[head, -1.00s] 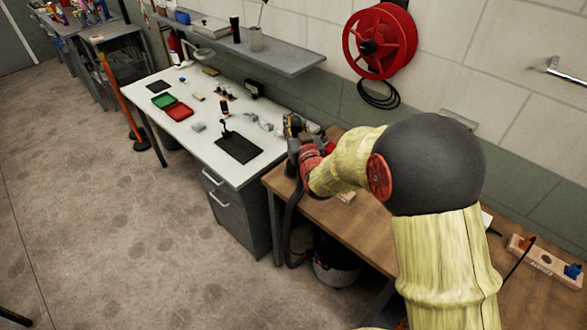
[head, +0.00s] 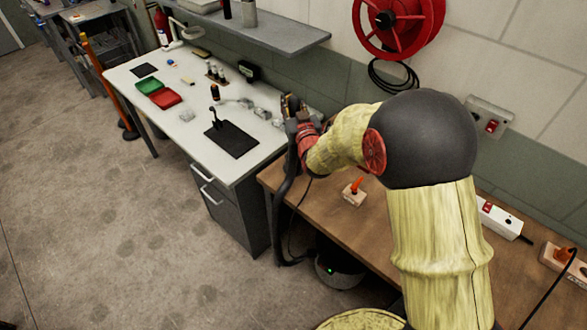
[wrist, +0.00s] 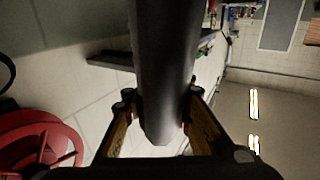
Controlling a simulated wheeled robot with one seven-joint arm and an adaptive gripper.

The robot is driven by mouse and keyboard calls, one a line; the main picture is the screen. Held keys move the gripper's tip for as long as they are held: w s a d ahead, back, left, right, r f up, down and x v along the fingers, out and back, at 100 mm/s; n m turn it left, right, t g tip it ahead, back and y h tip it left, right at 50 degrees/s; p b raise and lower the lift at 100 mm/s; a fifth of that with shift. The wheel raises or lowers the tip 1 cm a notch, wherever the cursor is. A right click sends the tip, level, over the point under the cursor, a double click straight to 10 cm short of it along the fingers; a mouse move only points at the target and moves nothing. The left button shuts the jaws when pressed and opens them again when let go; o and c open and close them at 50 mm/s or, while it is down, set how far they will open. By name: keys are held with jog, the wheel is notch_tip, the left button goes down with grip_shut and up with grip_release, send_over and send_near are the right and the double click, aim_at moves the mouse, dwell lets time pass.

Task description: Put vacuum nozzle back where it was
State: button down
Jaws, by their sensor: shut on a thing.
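My gripper (head: 290,106) is at the far end of my arm, above the gap between the white bench and the wooden bench. It is shut on the vacuum nozzle, a dark grey tube (wrist: 165,65) that fills the middle of the wrist view between the two fingers. A black hose (head: 277,215) hangs from the gripper down past the wooden bench's left end. It runs to the vacuum (head: 340,270), a round grey body with a green light, partly under the wooden bench. The nozzle's tip cannot be made out in the head view.
The wooden bench (head: 325,205) holds a small block with an orange-handled item (head: 354,190) and a white power strip (head: 505,218). The white bench (head: 180,130) carries trays and small parts. A shelf (head: 270,35) and red hose reel (head: 400,20) are on the wall.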

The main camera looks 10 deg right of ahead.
notch_tip(320, 180, down, 11)
jog(key=b, duration=0.2)
jog(key=shift+w+b, duration=0.25)
jog(key=shift+b, duration=0.05)
jog(key=shift+d+r, duration=0.1)
jog(key=c, duration=1.5)
grip_release()
